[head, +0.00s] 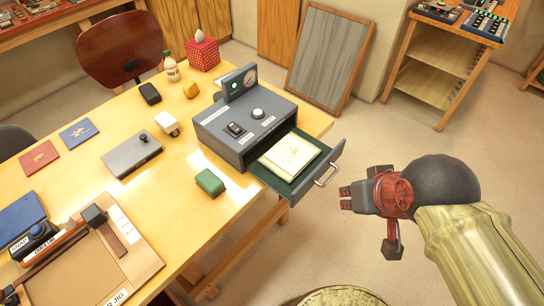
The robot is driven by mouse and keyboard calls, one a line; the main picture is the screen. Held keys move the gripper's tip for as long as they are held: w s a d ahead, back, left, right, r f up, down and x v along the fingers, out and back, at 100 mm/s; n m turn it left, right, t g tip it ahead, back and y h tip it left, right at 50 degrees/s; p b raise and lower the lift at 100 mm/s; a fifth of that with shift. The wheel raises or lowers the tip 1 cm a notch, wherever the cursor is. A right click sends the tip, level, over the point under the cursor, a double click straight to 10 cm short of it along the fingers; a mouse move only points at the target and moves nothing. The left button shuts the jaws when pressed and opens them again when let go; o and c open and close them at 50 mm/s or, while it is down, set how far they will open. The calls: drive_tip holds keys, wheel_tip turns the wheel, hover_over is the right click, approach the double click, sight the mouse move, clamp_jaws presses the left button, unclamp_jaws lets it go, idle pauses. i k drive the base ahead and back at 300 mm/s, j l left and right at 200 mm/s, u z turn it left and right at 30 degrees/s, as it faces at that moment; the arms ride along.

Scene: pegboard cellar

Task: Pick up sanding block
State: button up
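A small green block (210,183) with rounded edges lies on the wooden table, in front of the grey drawer unit. It looks like the sanding block, though no label shows on it. My gripper (345,198) is at the right, beyond the table's edge and to the right of the open drawer. It is well apart from the green block, with its dark and red end pointing left. The fingers are small and seen at an angle, so their opening is unclear. Nothing shows held in it.
The grey unit (238,122) has its drawer (322,172) pulled out, with a cream book (290,156) inside, between my gripper and the block. A grey plate with a knob (132,153) and a white object (168,122) lie nearby. Bare table surrounds the green block.

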sight(210, 184)
drive_tip(key=i+j, duration=0.15)
drive_tip(key=i, duration=0.2)
drive_tip(key=i+u, duration=0.1)
drive_tip(key=u, duration=0.3)
drive_tip(key=i+u, duration=0.1)
drive_tip(key=u, duration=0.35)
drive_tip(key=i+u, duration=0.1)
drive_tip(key=u, duration=1.1)
